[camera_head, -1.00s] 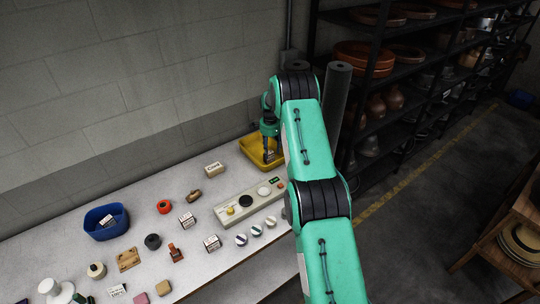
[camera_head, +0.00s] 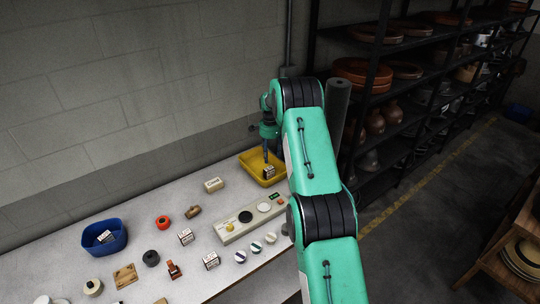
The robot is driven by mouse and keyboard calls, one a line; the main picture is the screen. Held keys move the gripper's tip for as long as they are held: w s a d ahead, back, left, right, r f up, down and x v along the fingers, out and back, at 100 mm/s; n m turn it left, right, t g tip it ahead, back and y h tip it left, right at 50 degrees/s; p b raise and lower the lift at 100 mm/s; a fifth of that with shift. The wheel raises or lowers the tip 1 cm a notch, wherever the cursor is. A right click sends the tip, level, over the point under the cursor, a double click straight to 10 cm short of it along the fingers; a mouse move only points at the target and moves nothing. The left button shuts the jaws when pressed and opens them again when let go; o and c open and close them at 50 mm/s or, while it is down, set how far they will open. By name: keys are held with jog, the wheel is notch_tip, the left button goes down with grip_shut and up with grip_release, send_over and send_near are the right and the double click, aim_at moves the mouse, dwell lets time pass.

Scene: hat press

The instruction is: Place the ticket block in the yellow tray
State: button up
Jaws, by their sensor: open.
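A small white block with dark print, which looks like the ticket block (camera_head: 269,172), sits inside the yellow tray (camera_head: 250,161) at the back right of the table. My gripper (camera_head: 266,158) points down over the tray, just above this block. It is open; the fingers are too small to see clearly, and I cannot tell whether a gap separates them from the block. My arm hides the tray's right side.
A blue bin (camera_head: 118,236) at left holds another. A long beige panel with round knobs (camera_head: 229,229) lies in front of the tray. A wall stands behind, dark shelving (camera_head: 400,100) at right.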

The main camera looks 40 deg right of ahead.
jog(key=shift+r, duration=0.1)
jog(key=s+a+r+n+t, duration=0.1)
jog(key=s+a+r+n, duration=0.15)
jog(key=a+r, duration=0.65)
jog(key=s+a+r+n, duration=0.25)
jog(key=a+r, duration=0.25)
jog(key=r, duration=0.8)
jog(key=s+a+r+n+t, duration=0.2)
jog(key=s+a+r+n, duration=0.2)
jog(key=s+a+r, duration=0.9)
jog(key=s+a+r+n, duration=0.1)
jog(key=s+a+r, duration=0.15)
jog(key=s, duration=0.35)
jog(key=s+a+r+n+t, duration=0.1)
jog(key=s+a+r+n, duration=0.1)
jog(key=s+a, duration=0.25)
jog(key=s+a+r+n, duration=0.1)
jog(key=s+a+r, duration=0.15)
jog(key=s, duration=0.35)
jog(key=s+a+f+n, duration=0.2)
jog(key=s+a, duration=0.1)
jog(key=s, duration=0.6)
jog(key=s+a+f+n+t, duration=0.1)
jog(key=s+a+f+n, duration=0.1)
jog(key=s, duration=0.7)
jog(key=shift+s+a+f+n+t, duration=0.2)
jog(key=shift+a+n+t, duration=0.1)
jog(key=shift+a+n, duration=0.25)
jog(key=shift+f, duration=0.1)
